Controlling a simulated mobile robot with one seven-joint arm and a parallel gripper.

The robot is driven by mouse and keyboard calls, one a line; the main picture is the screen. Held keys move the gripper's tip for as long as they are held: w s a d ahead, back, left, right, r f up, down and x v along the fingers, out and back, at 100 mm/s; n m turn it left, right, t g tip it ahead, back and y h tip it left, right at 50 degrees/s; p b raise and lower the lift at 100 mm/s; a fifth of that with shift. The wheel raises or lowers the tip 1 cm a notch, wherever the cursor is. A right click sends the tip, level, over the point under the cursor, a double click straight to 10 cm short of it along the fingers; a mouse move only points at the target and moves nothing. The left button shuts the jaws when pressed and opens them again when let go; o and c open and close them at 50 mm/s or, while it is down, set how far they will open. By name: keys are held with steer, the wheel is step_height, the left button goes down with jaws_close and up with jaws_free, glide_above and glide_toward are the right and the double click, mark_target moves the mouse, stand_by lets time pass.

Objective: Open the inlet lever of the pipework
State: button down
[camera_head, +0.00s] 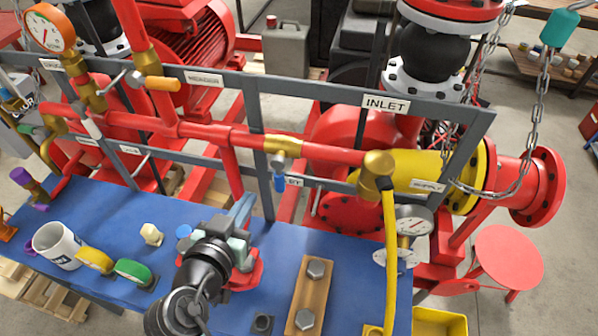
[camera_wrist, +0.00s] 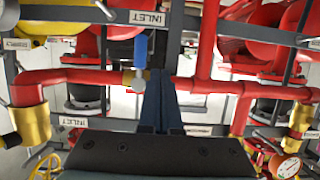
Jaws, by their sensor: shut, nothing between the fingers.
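The blue lever (camera_head: 279,183) hangs down from a small valve (camera_head: 284,146) on the red horizontal pipe, across the pipe's line. A small label ending in "ET" beside it is partly hidden. In the wrist view, which looks upside down, the blue lever (camera_wrist: 141,51) points up from the valve (camera_wrist: 135,79), near an INLET label (camera_wrist: 147,18). My gripper (camera_head: 246,203) is shut and empty, left of and below the lever in the head view. Its fingers (camera_wrist: 160,82) show beside the valve in the wrist view. I see no contact with the lever; the depth gap is unclear.
A grey frame (camera_head: 330,92) with a larger INLET label (camera_head: 385,104) surrounds the pipework. A yellow-orange lever (camera_head: 162,83) is at upper left. The blue bench (camera_head: 325,260) holds a mug (camera_head: 57,246), a wooden block with bolts (camera_head: 306,298) and small parts. A yellow hose (camera_head: 390,255) hangs at right.

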mark_target(277, 183)
steer(key=shift+w+d+f+b, duration=0.15)
steer(key=shift+w+d+f, duration=0.65)
steer(key=shift+w, duration=0.45)
steer(key=shift+w+d+f+b, duration=0.15)
steer(key=shift+w+d+f, duration=0.4)
steer(key=shift+w+d, duration=0.55)
steer(key=shift+w+d+f+b, duration=0.15)
steer(key=shift+w+d+f, duration=0.6)
steer(key=shift+w, duration=0.6)
steer(key=s+d+r+p, duration=0.2)
steer(key=d+r+p, duration=0.1)
steer(key=d+p, duration=0.2)
steer(key=shift+d+r, duration=0.4)
steer(key=shift+d, duration=0.1)
steer(key=shift+f, duration=0.15)
steer(key=p+v, duration=0.1)
steer(key=v, duration=0.7)
steer(key=shift+s+a+f, duration=0.15)
steer(key=shift+s+f, duration=0.1)
steer(key=shift+s, duration=0.15)
